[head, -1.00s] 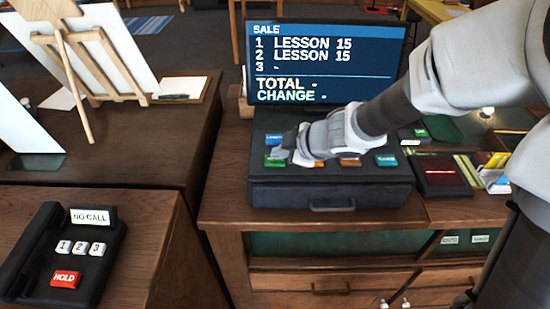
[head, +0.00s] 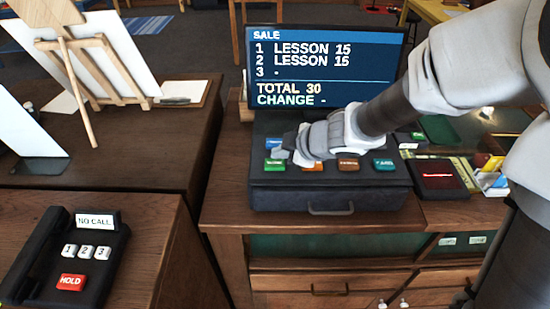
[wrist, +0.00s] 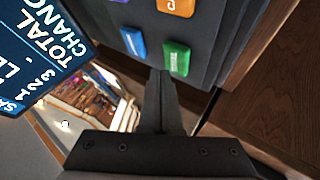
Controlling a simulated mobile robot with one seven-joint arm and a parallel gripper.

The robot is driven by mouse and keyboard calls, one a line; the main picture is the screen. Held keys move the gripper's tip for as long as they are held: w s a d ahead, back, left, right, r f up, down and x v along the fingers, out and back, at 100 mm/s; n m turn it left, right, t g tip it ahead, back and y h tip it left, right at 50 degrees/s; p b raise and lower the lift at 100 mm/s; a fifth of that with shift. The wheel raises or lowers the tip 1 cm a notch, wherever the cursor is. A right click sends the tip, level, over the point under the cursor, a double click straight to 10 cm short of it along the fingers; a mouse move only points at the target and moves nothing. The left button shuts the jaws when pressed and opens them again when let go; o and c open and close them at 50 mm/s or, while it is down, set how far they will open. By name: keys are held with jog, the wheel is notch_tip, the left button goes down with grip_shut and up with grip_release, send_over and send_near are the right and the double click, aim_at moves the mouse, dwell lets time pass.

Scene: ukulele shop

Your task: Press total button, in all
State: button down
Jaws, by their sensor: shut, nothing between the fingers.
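The dark till (head: 330,192) stands on the wooden counter under a sale screen (head: 325,62). The screen lists two lessons at 15, TOTAL 30 and a dash for CHANGE. The front row has a green button (head: 275,164), an orange one (head: 312,166), a brown one (head: 348,164) and a teal one (head: 385,164). A blue button (head: 273,143) is behind the green. My gripper (head: 283,151) is shut and empty over the left buttons. In the wrist view its fingertips (wrist: 161,72) are near the green (wrist: 176,60) and blue (wrist: 133,42) buttons; contact cannot be told. The button labels are too small to read surely.
A black phone (head: 75,255) with a NO CALL sign and a red HOLD button is on the left desk. An easel (head: 75,75) stands behind it. A black card reader (head: 438,178) and small boxes lie right of the till.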

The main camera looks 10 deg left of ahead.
aim_at(282, 164)
jog(key=shift+r, duration=0.1)
notch_tip(282, 164, up, 5)
jog(key=p, duration=0.5)
dwell(0.9)
jog(key=shift+w+d+r, duration=0.1)
jog(key=shift+w+d, duration=0.1)
jog(key=shift+d, duration=0.05)
jog(key=d+r+m+t+h, duration=0.2)
jog(key=d+r+m+h, duration=0.25)
jog(key=d, duration=0.55)
jog(key=d+r+m+t+h, duration=0.2)
jog(key=d+r+m+h, duration=0.3)
jog(key=d, duration=0.5)
jog(key=s+d+r+m+g+y, duration=0.1)
jog(key=s+d+m, duration=0.1)
jog(key=s+m, duration=0.3)
jog(key=s+d+r+m+g+y, duration=0.1)
jog(key=s+m, duration=0.4)
jog(key=s, duration=0.9)
jog(key=shift+s+d+r+g+b, duration=0.2)
jog(key=shift+d+g+b, duration=0.2)
jog(key=shift+d+g, duration=0.6)
